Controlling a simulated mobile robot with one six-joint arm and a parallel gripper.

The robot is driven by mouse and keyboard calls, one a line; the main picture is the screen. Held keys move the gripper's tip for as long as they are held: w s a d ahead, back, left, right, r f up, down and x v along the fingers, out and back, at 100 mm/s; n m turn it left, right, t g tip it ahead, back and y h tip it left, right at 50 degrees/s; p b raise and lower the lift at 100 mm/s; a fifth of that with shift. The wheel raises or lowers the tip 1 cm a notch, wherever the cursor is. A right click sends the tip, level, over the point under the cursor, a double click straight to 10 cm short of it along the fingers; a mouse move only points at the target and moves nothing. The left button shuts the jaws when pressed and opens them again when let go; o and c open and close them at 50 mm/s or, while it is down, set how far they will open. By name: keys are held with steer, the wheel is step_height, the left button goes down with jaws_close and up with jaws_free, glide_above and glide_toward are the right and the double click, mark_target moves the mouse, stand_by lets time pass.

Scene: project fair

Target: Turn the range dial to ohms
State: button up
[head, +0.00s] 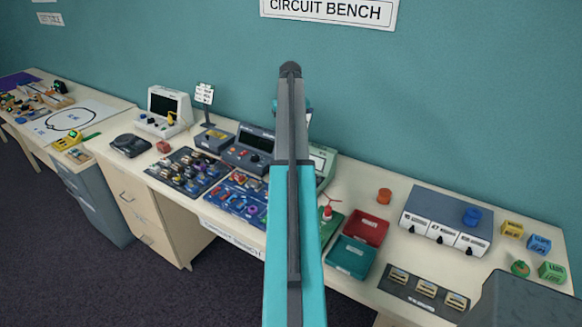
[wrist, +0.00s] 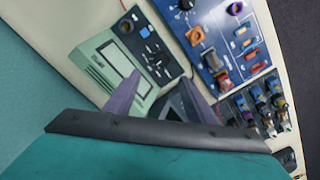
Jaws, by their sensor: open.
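A pale green meter (wrist: 103,72) with a light screen and a dark control panel (wrist: 157,59) shows in the wrist view. In the head view the meter (head: 323,158) is mostly hidden behind my arm, and the gripper is hidden too.
A dark device with a screen (head: 249,147) stands left of the meter. A blue component board (head: 231,203) and a dark board (head: 181,190) lie in front. Red (head: 365,227) and green (head: 351,257) trays and a grey box (head: 447,208) stand right. The wall is close behind.

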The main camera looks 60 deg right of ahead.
steer(key=shift+w+a+f, duration=0.1)
steer(key=shift+w, duration=0.05)
step_height(320, 180, down, 14)
steer(key=b, duration=0.7)
steer(key=shift+a, duration=0.1)
steer(key=shift+c, duration=0.4)
